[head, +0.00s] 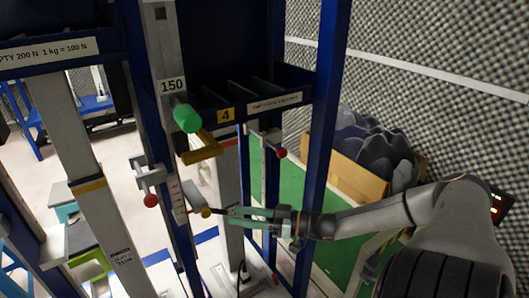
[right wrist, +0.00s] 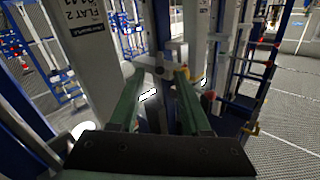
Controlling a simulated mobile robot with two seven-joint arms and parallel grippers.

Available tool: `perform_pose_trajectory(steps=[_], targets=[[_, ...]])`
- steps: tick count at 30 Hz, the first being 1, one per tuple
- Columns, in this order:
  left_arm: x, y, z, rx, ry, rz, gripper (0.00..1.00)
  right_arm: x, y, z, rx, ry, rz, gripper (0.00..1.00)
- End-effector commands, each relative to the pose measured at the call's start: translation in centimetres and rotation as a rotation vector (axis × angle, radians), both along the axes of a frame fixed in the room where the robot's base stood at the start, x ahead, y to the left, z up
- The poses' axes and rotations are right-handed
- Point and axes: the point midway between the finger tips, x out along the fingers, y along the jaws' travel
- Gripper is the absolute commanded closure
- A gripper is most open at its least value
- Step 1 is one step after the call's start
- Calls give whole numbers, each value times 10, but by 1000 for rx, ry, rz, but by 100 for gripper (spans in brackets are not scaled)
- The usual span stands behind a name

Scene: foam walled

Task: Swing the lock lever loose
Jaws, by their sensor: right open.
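A grey lever (head: 196,193) with a yellow ball knob (head: 206,212) sits on the blue and grey upright left of centre in the head view. My right gripper (head: 229,213) reaches in from the right, its green fingers apart and their tips close to the knob. In the right wrist view the open fingers (right wrist: 160,74) point at a grey part of the mechanism. A yellow spot, likely the knob (right wrist: 184,72), shows by the right fingertip. I cannot tell whether a finger touches it. My left gripper is out of view.
A red knob (head: 151,200) is left of the lever and another red knob (head: 281,153) is right of it. A green handle (head: 187,118) sticks out above. A cardboard box (head: 357,176) of grey foam stands behind.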

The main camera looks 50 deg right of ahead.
Motion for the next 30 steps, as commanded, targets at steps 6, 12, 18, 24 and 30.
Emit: perform_pose_trajectory(steps=[6,12,18,24,30], targets=[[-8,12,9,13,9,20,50,-28,-16,3,-1,4,-1,53],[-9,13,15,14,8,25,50,-45,-26,1,-1,2,-1,53],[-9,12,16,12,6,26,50,-48,-28,0,-1,0,0,53],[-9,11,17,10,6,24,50,-48,-28,0,-1,0,0,58],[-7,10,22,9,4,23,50,-47,-12,-9,-72,-35,-4,81]])
